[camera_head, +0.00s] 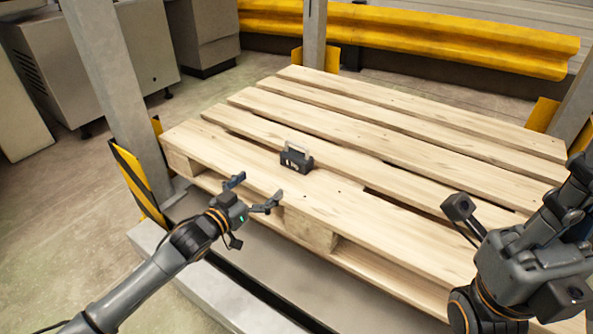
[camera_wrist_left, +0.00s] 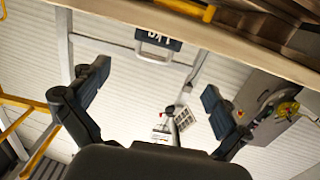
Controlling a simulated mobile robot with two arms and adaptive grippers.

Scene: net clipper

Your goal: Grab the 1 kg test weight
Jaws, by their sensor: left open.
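The 1 kg test weight (camera_head: 296,158) is a small dark block with a pale grey handle. It stands on the near slats of the wooden pallet (camera_head: 365,225). My left gripper (camera_head: 255,191) is open and empty at the pallet's near edge, in front of and to the left of the weight. Its two spread fingers also show in the left wrist view (camera_wrist_left: 155,93), and the weight is apart from them. My right arm is at the right; its fingers cannot be made out clearly.
Grey metal posts (camera_head: 112,85) with yellow guards stand around the pallet. A yellow barrier (camera_head: 420,35) runs behind it. Grey cabinets (camera_head: 85,50) stand at the back left. The slats around the weight are bare, with gaps between the boards.

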